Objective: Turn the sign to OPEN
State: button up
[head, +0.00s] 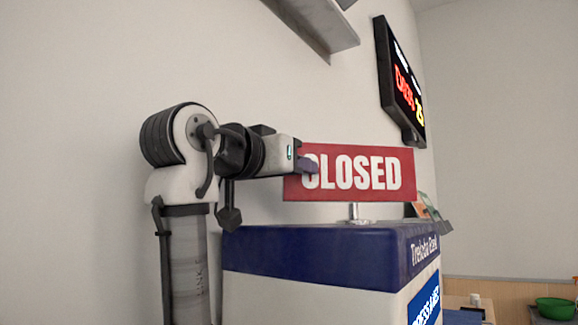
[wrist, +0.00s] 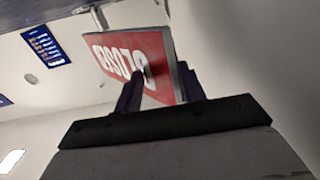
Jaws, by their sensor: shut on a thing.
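The red sign (head: 350,174) with white letters reading CLOSED stands on a short metal post (head: 353,211) on top of a blue and white cabinet. Its CLOSED face is toward the head camera. My gripper (head: 308,165) reaches in from the left and is shut on the sign's left end, with one finger over the first letter. In the wrist view the sign (wrist: 120,55) appears upside down, with its edge between the two fingers of my gripper (wrist: 160,85). The sign's other face is hidden.
The cabinet (head: 310,250) with a blue top stands below the sign. A dark display (head: 400,85) hangs on the wall at upper right, and a grey shelf (head: 318,25) is above. A green bowl (head: 555,308) sits at lower right.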

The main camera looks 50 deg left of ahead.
jog(key=shift+d+f, duration=0.15)
jog(key=shift+f, duration=0.05)
dwell(0.3)
jog(key=shift+s, duration=0.2)
jog(key=s+d+b, duration=0.2)
jog(key=s+b, duration=0.2)
jog(key=s, duration=0.9)
jog(key=shift+d, duration=0.25)
jog(key=shift+s+r, duration=0.1)
jog(key=shift+c, duration=0.3)
